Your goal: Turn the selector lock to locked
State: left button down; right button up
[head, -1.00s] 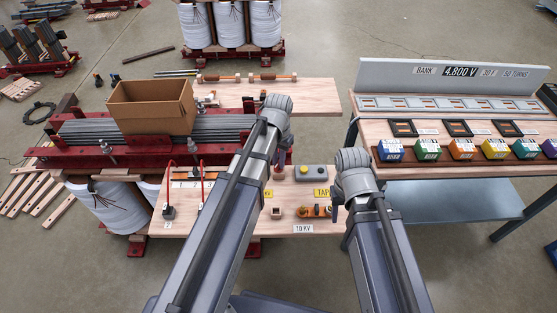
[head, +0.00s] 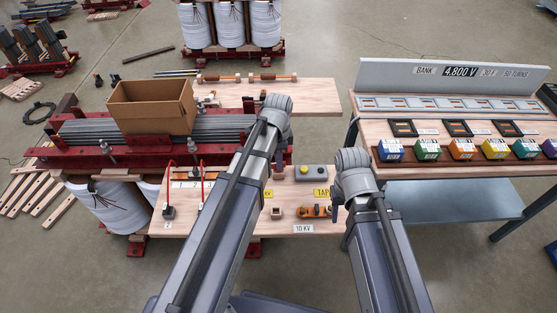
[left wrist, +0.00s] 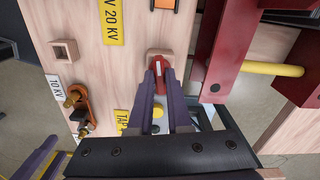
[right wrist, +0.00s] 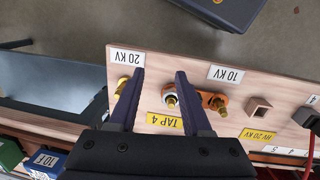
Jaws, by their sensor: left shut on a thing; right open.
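The selector lock is a red knob (left wrist: 158,66) with a white mark, on a small wooden block against the wooden board (left wrist: 130,60). In the left wrist view my left gripper (left wrist: 158,76) is shut on the knob, with one purple finger on each side of it. In the head view my left gripper (head: 280,160) largely covers the knob. My right gripper (right wrist: 159,75) is open and empty over the board's edge. A brass terminal (right wrist: 170,102) shows between its fingers, and I cannot tell how far below. In the head view my right gripper (head: 337,208) is partly hidden.
A grey box with a yellow button (head: 304,170) stands on the board near the left gripper. An orange link (head: 313,211) with terminals sits by the TAP label. A red frame (left wrist: 222,50) rises close beside the knob. A bench with coloured blocks (head: 462,149) is at right.

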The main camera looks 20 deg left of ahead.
pick_arm(q)
jog(key=shift+m, duration=0.9)
jog(key=c, duration=0.9)
grip_release()
jog(key=shift+o, duration=0.2)
jog(key=shift+r, duration=0.15)
pick_arm(e)
jog(key=shift+r, duration=0.15)
pick_arm(q)
notch_tip(320, 180, up, 8)
jog(key=p, duration=0.8)
jog(key=shift+f, duration=0.2)
pick_arm(e)
notch_tip(320, 180, up, 8)
jog(key=shift+f, duration=0.25)
